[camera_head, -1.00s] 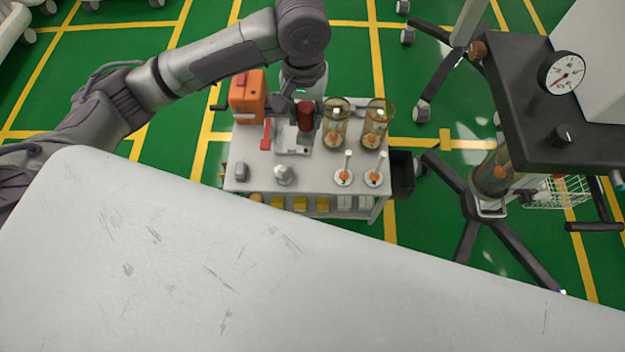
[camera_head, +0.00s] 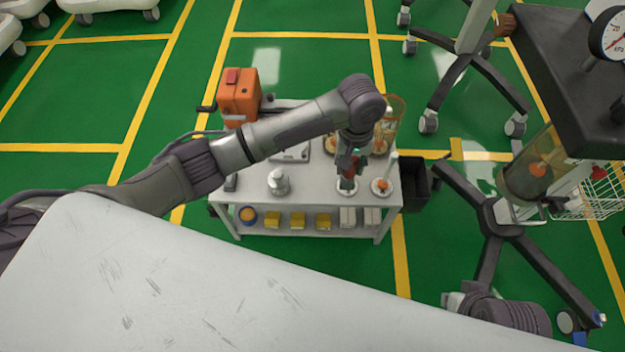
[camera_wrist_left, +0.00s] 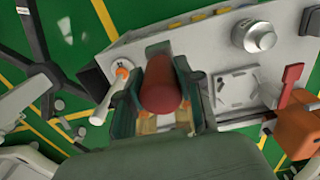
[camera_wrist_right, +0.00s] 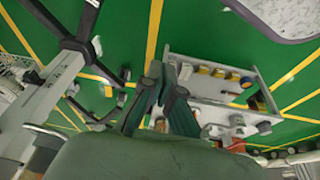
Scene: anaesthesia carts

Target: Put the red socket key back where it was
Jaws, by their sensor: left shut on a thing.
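My left gripper (camera_head: 350,172) is shut on a dark red cylindrical handle, taken as the red socket key (camera_wrist_left: 162,92). It holds the handle over the front right of the white cart (camera_head: 312,190), at a round white base (camera_head: 347,187). Whether the key touches that base cannot be told; the gripper hides its lower end. A white peg with an orange collar (camera_head: 383,183) stands just right of it and also shows in the left wrist view (camera_wrist_left: 112,88).
An orange box (camera_head: 238,97) stands at the cart's back left, a silver canister (camera_head: 278,183) at its front. Amber glass jars stand behind my gripper. A dark bin (camera_head: 415,185) hangs at the cart's right. A wheeled stand (camera_head: 503,215) is further right; a white surface (camera_head: 150,280) fills the foreground.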

